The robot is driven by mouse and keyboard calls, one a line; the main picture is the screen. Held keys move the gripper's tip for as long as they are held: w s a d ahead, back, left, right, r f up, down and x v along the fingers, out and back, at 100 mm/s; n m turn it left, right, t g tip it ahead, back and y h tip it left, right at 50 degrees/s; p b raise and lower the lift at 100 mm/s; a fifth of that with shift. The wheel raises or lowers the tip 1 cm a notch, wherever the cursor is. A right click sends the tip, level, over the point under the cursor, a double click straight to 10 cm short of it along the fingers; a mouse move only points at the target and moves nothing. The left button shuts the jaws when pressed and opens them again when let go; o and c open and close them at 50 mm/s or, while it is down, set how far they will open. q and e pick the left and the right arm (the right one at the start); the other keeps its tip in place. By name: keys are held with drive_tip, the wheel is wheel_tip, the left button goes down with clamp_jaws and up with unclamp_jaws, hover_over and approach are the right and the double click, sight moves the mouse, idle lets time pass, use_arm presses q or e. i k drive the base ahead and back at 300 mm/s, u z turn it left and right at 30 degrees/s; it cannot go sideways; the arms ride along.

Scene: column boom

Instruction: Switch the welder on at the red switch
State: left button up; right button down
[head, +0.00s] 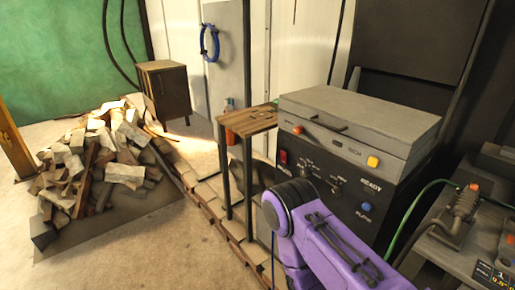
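The welder (325,185) is a box with a dark front panel and a grey lid, right of the middle in the head view. The red switch (283,156) is a small rocker at the upper left of the front panel. I cannot tell from its look whether it is on or off. Small knobs, the word READY and a blue button (366,207) are further right on the panel. A purple link of my arm crosses in front of the welder's lower part and hides some of it. Neither gripper shows in the view.
A small wooden-topped stand (250,121) with thin dark legs is just left of the welder. A rubble heap (100,150) lies on the left floor, with a brown cabinet (165,92) behind it. A green cable (410,212) runs at the right. Open floor lies at the lower left.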

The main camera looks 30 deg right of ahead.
sight(283, 153)
drive_tip(key=z, duration=0.2)
drive_tip(key=i, duration=1)
drive_tip(key=z, duration=0.3)
